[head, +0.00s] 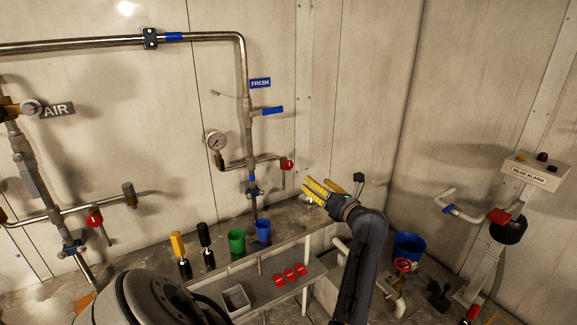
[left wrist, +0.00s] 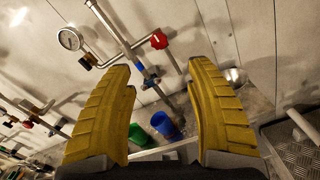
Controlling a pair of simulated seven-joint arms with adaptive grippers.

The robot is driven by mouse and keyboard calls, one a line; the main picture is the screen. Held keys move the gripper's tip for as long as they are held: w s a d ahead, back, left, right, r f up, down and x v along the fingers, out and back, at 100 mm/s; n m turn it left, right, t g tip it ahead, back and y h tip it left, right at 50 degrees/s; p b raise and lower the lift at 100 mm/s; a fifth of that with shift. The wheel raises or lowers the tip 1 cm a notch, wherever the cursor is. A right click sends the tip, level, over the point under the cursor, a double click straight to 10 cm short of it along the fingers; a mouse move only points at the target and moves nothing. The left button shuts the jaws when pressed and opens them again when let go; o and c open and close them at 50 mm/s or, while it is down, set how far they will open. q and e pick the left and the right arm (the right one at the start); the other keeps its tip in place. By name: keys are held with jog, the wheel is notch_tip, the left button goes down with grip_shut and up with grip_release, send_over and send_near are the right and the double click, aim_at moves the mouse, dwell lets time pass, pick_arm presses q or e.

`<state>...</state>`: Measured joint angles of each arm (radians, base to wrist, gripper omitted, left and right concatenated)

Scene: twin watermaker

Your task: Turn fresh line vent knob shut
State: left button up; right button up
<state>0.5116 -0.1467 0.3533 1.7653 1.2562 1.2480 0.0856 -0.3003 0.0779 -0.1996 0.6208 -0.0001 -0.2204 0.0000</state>
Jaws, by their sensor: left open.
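The red vent knob (head: 288,165) sits at the right end of a short branch pipe under the blue FRESH sign (head: 260,83). It also shows in the left wrist view (left wrist: 159,41), beyond and between the fingertips. My left gripper (head: 314,188), with yellow ribbed fingers, is open and empty. In the head view it is right of and slightly below the knob, apart from it. Its spread fingers fill the lower middle of the left wrist view (left wrist: 159,68). My right gripper is not in view.
A pressure gauge (head: 216,142) stands at the branch's left end. A blue lever (head: 269,111) is above. A green cup (head: 237,241), a blue cup (head: 263,231) and two screwdriver-like tools stand on the ledge below. A blue bucket (head: 408,246) is at right.

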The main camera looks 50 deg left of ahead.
aim_at(289, 165)
pick_arm(q)
jog(key=a+n, duration=0.2)
jog(key=a, duration=0.3)
jog(key=w+a+n, duration=0.1)
jog(key=a, duration=0.5)
jog(key=w+a+n, duration=0.1)
jog(key=a+n, duration=0.1)
jog(key=a, duration=0.4)
jog(key=shift+w+n, duration=0.15)
jog(key=shift+n, duration=0.15)
jog(key=shift+a, duration=0.1)
grip_shut()
dwell(0.3)
